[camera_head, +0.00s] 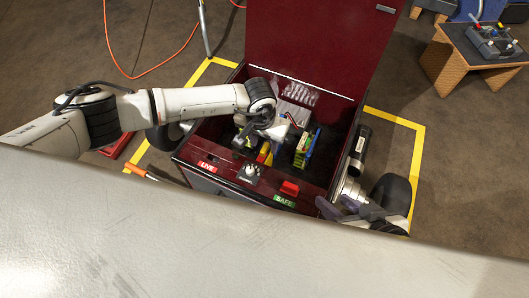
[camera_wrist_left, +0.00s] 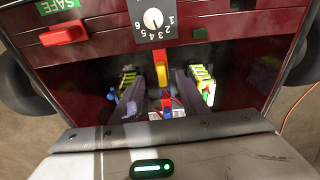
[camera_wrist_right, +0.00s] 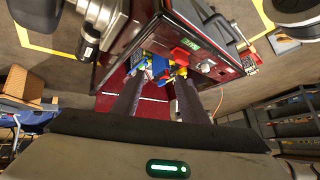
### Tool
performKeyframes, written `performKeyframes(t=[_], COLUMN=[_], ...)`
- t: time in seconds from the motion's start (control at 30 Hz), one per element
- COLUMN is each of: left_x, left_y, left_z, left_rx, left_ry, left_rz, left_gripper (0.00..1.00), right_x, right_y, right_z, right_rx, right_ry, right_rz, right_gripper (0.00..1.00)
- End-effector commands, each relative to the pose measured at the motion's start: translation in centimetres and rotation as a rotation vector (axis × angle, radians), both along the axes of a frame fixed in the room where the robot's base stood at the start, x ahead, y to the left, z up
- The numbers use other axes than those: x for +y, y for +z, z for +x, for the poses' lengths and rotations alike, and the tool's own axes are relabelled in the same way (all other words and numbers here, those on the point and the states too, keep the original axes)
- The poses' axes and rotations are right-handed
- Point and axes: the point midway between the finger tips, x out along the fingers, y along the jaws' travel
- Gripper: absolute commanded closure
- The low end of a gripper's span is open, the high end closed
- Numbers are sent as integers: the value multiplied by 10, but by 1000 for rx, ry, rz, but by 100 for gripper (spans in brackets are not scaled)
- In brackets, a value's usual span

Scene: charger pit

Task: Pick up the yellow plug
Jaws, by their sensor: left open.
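The yellow plug (camera_wrist_left: 160,72) stands inside the open dark red box, below the numbered dial; a small yellow part of it shows in the head view (camera_head: 264,150). My left gripper (camera_wrist_left: 160,84) is open, with one finger on each side of the plug in the picture. I cannot tell whether either finger touches it. In the head view my left gripper (camera_head: 250,138) reaches down into the box, and its wrist hides part of the inside. My right gripper (camera_head: 345,208) is at the box's right front corner. Its fingers (camera_wrist_right: 155,85) are apart and empty.
The dark red box (camera_head: 205,160) has its lid raised at the back. Green-yellow blocks (camera_head: 303,148) stand inside. The front panel carries a dial (camera_head: 249,172) and a red switch (camera_head: 289,188) beside LIVE and SAFE labels. A black cylinder (camera_head: 360,142) is at the right side.

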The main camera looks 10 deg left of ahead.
Motion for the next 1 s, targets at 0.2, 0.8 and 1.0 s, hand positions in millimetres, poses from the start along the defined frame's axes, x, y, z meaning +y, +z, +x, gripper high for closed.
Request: performKeyframes(t=[0.2,0.8,1.0], left_x=[1,1,1], left_y=[-25,-54,-54], left_z=[4,10,11], left_rx=[1,0,0], left_ry=[3,1,1], left_rz=[-2,-4,-4], left_gripper=[60,73,100], right_x=[6,16,16], right_y=[1,21,20], right_z=[3,8,7], right_rx=[-24,-75,-73], right_ry=[3,2,1], right_rz=[31,101,100], right_gripper=[61,61,61])
